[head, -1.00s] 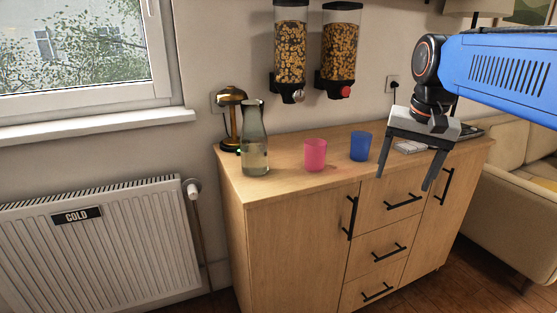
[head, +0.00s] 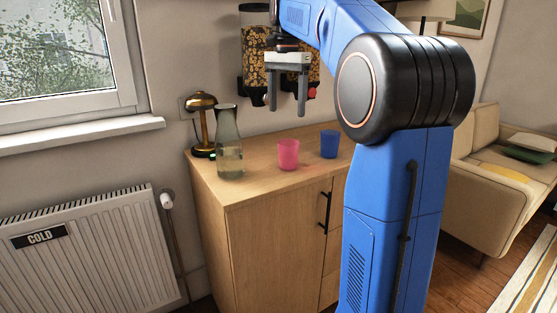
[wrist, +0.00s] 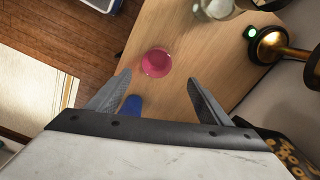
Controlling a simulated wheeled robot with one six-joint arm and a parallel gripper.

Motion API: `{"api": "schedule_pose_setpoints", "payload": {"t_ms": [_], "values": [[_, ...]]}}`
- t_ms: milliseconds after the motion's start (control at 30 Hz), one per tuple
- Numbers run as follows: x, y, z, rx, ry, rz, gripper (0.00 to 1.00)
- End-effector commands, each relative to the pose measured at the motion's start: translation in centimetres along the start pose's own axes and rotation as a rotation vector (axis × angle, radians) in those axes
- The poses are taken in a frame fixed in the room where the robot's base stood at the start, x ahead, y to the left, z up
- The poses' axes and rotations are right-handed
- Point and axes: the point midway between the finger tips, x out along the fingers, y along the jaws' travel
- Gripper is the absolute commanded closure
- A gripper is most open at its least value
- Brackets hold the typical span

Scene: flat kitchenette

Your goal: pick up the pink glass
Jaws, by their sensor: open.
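The pink glass (head: 288,155) stands upright on the wooden cabinet top, between the glass carafe and the blue glass. My gripper (head: 286,106) is open and empty, fingers pointing down, above the cabinet in front of the cereal dispensers. In the wrist view the pink glass (wrist: 156,62) lies ahead of the gap between the open fingertips (wrist: 158,78), apart from them. The blue glass (head: 329,144) stands to the right of the pink one; in the wrist view it (wrist: 131,105) is partly hidden by my gripper.
A carafe (head: 229,148) with clear liquid stands left of the pink glass, with a brass lamp (head: 202,122) behind it. Cereal dispensers (head: 256,50) hang on the wall close behind my gripper. The cabinet top (head: 255,184) is bare in front of the glasses.

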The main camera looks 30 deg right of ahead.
Motion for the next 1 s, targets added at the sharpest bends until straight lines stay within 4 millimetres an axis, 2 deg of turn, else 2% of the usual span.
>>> {"api": "schedule_pose_setpoints", "payload": {"t_ms": [500, 633, 867, 1000], "values": [[8.9, 0.1, 0.1, -0.002, -0.001, 0.001, 0.28], [10.5, 0.1, 0.1, -0.002, 0.0, 0.0, 0.28], [11.8, 0.2, 0.0, -0.002, 0.0, 0.0, 0.28], [13.5, 0.6, -0.1, -0.002, -0.001, 0.001, 0.28]]}}
